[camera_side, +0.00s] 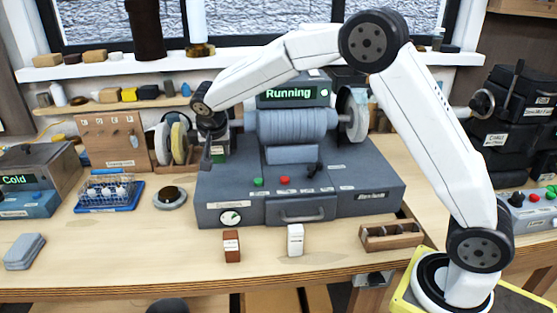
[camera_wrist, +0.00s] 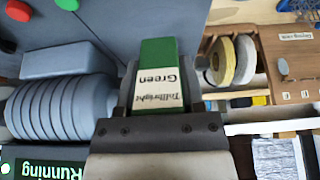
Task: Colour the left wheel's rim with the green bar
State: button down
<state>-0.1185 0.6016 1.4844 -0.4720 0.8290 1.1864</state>
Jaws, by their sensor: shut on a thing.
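My gripper (camera_wrist: 157,100) is shut on the green bar (camera_wrist: 157,52), whose pale label reads "Green" in the wrist view. In the side view my gripper (camera_side: 212,143) is at the left end of the buffing machine (camera_side: 300,205), with a bit of green showing beside it. The machine's display (camera_side: 290,93) reads "Running". The left wheel cannot be made out in either view; my gripper and the bar cover that end of the motor (camera_side: 297,126). Whether the bar touches the wheel's rim cannot be told. The pale right wheel (camera_side: 353,115) shows at the other end.
A brown bar (camera_side: 231,246) and a white bar (camera_side: 295,240) stand at the bench front, beside a wooden rack (camera_side: 391,236). Spare wheels (camera_side: 179,142) stand behind on the left. A blue tray (camera_side: 108,193) and a round dish (camera_side: 170,197) lie left of the machine.

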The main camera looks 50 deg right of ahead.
jog(key=shift+s, duration=0.1)
dwell(0.6)
jog(key=n, duration=0.1)
jog(key=s+n+y, duration=0.1)
jog(key=n, duration=0.1)
jog(key=s+f+n+y, duration=0.1)
jog(key=n, duration=0.1)
jog(key=shift+s+a+f+t, duration=0.1)
jog(key=shift+s+a+t, duration=0.2)
jog(key=shift+a, duration=0.1)
jog(key=n, duration=0.1)
jog(key=s+n+y, duration=0.1)
jog(key=n, duration=0.1)
jog(key=s+f+n+y, duration=0.1)
jog(key=shift+a+n, duration=0.35)
jog(key=shift+n, duration=0.05)
jog(key=s+a+f+n+g, duration=0.1)
jog(key=s+f+n+g, duration=0.1)
jog(key=s+n, duration=0.5)
jog(key=s+a+f+n+g, duration=0.2)
jog(key=s+n, duration=0.5)
jog(key=n, duration=1.2)
jog(key=shift+a+f, duration=0.15)
jog(key=shift+f, duration=0.1)
jog(key=shift+f, duration=2.45)
